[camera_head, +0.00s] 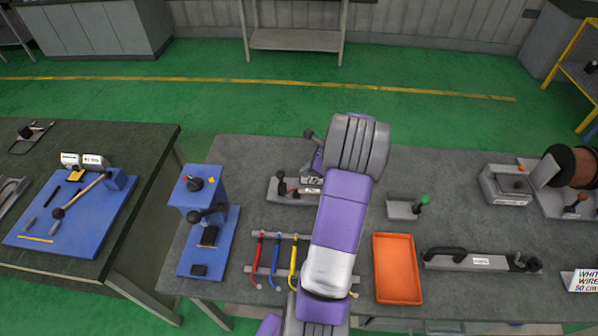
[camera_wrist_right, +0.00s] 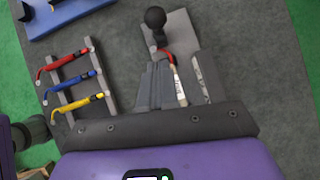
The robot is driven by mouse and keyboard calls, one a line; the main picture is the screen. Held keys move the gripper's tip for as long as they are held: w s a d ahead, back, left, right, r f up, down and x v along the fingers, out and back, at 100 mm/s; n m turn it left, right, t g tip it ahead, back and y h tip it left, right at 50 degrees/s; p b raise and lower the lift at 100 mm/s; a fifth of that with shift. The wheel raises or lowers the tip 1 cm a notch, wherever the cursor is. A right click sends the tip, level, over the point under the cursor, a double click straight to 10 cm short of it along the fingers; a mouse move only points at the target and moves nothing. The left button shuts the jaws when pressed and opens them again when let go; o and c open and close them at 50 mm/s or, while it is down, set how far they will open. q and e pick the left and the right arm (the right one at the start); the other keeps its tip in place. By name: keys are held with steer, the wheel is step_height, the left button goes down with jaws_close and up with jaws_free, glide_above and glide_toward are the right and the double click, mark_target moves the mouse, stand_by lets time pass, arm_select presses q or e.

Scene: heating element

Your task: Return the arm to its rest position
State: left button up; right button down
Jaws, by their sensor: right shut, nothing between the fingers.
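My right arm rises from the bottom middle of the head view, with purple and silver links and a grey ribbed joint at its top. My right gripper shows in the wrist view (camera_wrist_right: 157,68), its dark grey fingers shut and empty. They are over or beside a grey fixture (camera_wrist_right: 184,30) with a black ball knob and a red-handled part. The same fixture (camera_head: 283,196) is partly hidden by the arm in the head view. There my fingers are mostly hidden behind the wrist. My left gripper is not in view.
A rack with red, blue and yellow tools (camera_head: 273,237) lies left of the arm. A blue press-like stand (camera_head: 221,241) is further left. An orange tray (camera_head: 397,268) is just right of the arm. A green-knobbed block (camera_head: 403,209) and a wire spool (camera_head: 574,167) stand right.

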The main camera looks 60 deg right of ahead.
steer(key=v, duration=0.7)
steer(key=shift+r, duration=0.3)
steer(key=shift+p, duration=0.3)
